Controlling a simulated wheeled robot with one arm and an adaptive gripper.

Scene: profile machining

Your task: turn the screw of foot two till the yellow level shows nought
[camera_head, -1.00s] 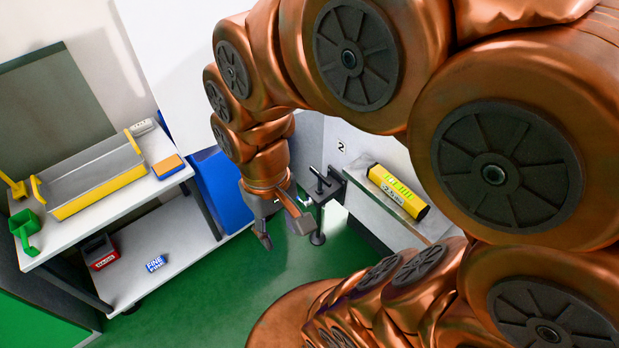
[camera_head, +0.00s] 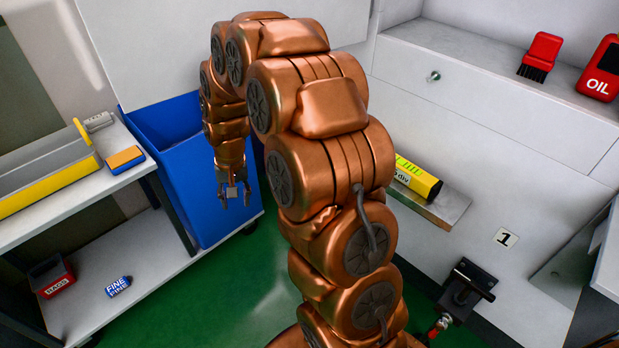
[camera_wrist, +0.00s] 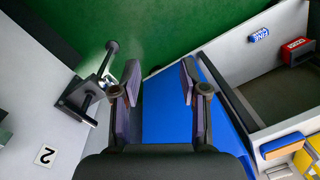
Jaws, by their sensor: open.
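The yellow level (camera_head: 416,178) lies on a grey ledge of the white machine, partly hidden behind my arm; its reading is too small to tell. Foot two (camera_wrist: 82,98), a black bracket with a screw and a round-ended rod, is at the left in the wrist view, near the label 2 (camera_wrist: 45,155). My gripper (camera_head: 235,197) is open and empty, pointing down in front of the blue bin. In the wrist view my gripper (camera_wrist: 158,75) has its fingers apart, to the right of foot two and not touching it.
Foot one (camera_head: 466,289) is at the lower right below the label 1 (camera_head: 506,238). The blue bin (camera_head: 190,190) stands close behind my gripper. A shelf bench (camera_head: 110,175) is at the left. A red brush (camera_head: 540,57) and oil can (camera_head: 601,70) are on the machine top.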

